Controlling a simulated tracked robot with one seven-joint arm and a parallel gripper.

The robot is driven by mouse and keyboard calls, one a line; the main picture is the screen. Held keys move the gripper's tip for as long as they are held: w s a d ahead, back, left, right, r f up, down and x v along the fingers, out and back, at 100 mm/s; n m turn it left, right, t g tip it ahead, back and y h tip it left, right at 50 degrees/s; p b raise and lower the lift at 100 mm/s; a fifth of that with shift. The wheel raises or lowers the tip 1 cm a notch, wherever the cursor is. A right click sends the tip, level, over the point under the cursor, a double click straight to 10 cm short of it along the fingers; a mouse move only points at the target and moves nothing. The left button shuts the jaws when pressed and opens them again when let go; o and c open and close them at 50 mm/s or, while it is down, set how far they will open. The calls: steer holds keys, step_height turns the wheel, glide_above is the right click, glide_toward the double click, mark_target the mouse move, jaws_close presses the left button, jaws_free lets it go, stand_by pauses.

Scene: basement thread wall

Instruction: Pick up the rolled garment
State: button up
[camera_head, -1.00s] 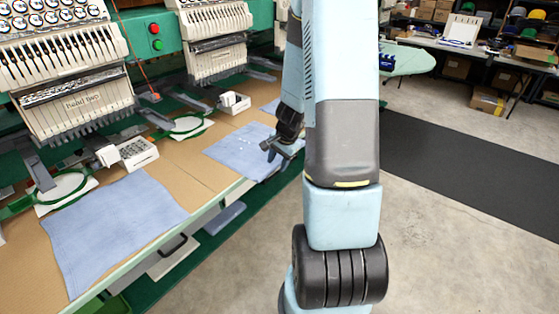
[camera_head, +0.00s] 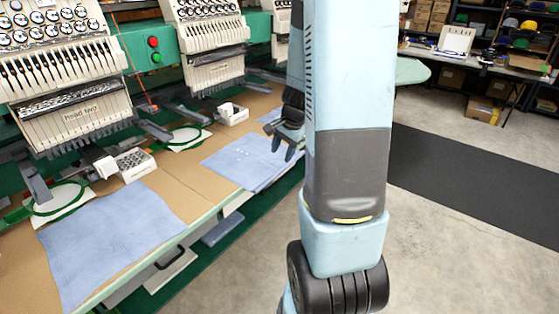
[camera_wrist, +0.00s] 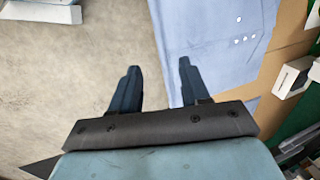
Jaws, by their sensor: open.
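No rolled garment can be made out in either view. A light-blue cloth (camera_head: 241,160) lies flat on the tan machine table, with small white spots on it; part of it is hidden behind my arm. It also shows in the wrist view (camera_wrist: 215,40). My gripper (camera_head: 282,148) is open and empty at the right part of this cloth, its fingers angled down. In the wrist view my gripper (camera_wrist: 158,66) has its right finger over the cloth's edge and its left finger over the floor. A second blue cloth (camera_head: 110,238) lies flat nearer on the table.
Embroidery machine heads (camera_head: 75,80) stand behind the table, with green hoops (camera_head: 185,138) below. White boxes (camera_head: 134,163) sit on the table. The floor (camera_head: 450,240) and black mat to the right are clear.

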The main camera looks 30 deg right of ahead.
steer(key=shift+v, duration=1.65)
